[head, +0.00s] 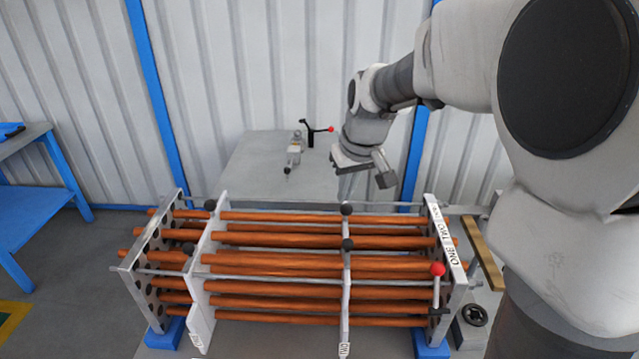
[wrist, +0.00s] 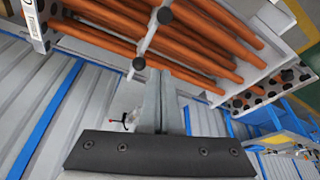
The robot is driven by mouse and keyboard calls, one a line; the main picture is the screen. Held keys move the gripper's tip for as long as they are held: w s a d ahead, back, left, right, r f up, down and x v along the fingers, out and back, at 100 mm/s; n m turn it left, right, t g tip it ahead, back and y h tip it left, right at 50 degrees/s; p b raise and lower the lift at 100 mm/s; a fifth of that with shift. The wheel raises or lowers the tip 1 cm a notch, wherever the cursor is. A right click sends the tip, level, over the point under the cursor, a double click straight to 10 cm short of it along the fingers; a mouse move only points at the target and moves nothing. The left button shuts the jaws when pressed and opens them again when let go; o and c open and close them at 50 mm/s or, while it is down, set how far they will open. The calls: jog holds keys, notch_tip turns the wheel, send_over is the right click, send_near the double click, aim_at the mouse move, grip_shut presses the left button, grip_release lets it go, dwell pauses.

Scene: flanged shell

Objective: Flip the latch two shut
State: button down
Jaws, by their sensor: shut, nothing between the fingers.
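The rack of copper tubes (head: 290,242) has a right end plate with the labels ONE (head: 452,258) and TWO (head: 445,233) on its top edge. A lever with a red ball knob (head: 437,269) stands upright at this plate's near end, by ONE. Another red-knobbed black lever (head: 318,128) points right on the grey table behind. I cannot tell which part is latch two. My gripper (head: 345,190) is above the rack's far side, apart from both levers. In the wrist view, its fingers (wrist: 160,75) are together and empty.
Rods with black ball ends (head: 347,209) cross the rack. A white plate (head: 200,280) stands near its left end. The grey table (head: 250,165) is behind, and a blue bench (head: 35,205) is at far left.

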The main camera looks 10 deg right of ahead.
notch_tip(320, 180, down, 9)
jog(key=p, duration=0.1)
jog(key=shift+s+f, duration=0.15)
jog(key=shift+s, duration=0.25)
dwell(0.5)
jog(key=shift+d, duration=0.1)
jog(key=shift+s+a+b, duration=0.2)
jog(key=shift+s, duration=0.7)
jog(key=shift+s+a+b, duration=0.15)
jog(key=shift+s, duration=0.75)
jog(key=v, duration=1.7)
